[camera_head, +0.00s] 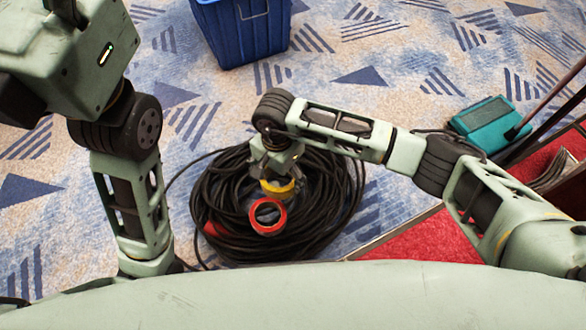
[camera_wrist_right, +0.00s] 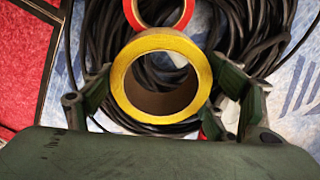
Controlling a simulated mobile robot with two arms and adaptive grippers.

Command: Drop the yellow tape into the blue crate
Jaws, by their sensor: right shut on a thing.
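The yellow tape (camera_head: 283,189) is a roll held in my right gripper (camera_head: 277,168), above the black cable coil. In the right wrist view the yellow tape (camera_wrist_right: 119,85) sits between the two green fingers of the right gripper (camera_wrist_right: 163,92), its round opening facing the camera. The blue crate (camera_head: 240,32) stands on the carpet at the top of the head view, cut off by the edge, and is apart from the gripper. My left arm rises at the left of the head view, but its fingers are not visible.
The black cable coil (camera_head: 335,215) lies on the patterned carpet. A red tape roll (camera_head: 268,230) is at the coil, and it also shows in the wrist view (camera_wrist_right: 184,14). A teal box (camera_head: 488,122) and a red surface (camera_head: 425,240) are at right. Carpet around the crate is clear.

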